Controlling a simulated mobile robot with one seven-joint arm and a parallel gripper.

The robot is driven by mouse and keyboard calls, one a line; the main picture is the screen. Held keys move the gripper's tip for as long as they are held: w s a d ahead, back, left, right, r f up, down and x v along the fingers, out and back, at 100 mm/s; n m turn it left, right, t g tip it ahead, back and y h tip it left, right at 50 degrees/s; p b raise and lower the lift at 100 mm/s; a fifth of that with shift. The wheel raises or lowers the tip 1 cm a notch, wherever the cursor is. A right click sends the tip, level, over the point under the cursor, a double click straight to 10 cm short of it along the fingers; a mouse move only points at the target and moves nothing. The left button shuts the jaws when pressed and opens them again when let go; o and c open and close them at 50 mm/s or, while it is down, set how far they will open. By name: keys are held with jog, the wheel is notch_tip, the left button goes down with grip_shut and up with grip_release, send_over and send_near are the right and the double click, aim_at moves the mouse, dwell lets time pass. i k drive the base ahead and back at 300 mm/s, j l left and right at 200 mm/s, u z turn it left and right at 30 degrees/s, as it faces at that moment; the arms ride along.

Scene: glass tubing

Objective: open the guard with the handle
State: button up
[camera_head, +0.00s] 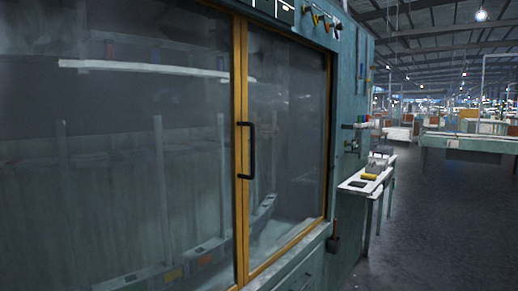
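The guard (287,130) is a glazed panel in a yellow frame on the front of a teal machine. Its black bar handle (252,150) stands upright near the panel's left frame edge. A second glazed panel (110,110) fills the left of the view, and the two yellow frame uprights meet beside the handle. The guard looks shut, with no gap visible between the uprights. Behind the glass are pale upright rods and a pale horizontal bar, seen dimly. My gripper is not in view, and nothing touches the handle.
A narrow white side table (365,182) with small items stands right of the machine. Knobs and fittings (352,146) stick out from the machine's right side. Open grey floor (440,230) lies to the right, with a green bench (470,143) farther back.

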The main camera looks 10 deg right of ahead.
aim_at(235, 124)
jog(key=i+l, duration=0.15)
jog(key=l, duration=0.2)
jog(key=i+l+u, duration=0.1)
jog(key=l, duration=0.25)
jog(key=i+l+u, duration=0.1)
jog(key=l, duration=0.25)
jog(key=i+l, duration=0.25)
jog(key=i+l+u, duration=0.1)
jog(key=l, duration=0.4)
jog(key=i+l, duration=0.15)
jog(key=l, duration=0.2)
jog(key=i+l+u, duration=0.1)
jog(key=l, duration=0.3)
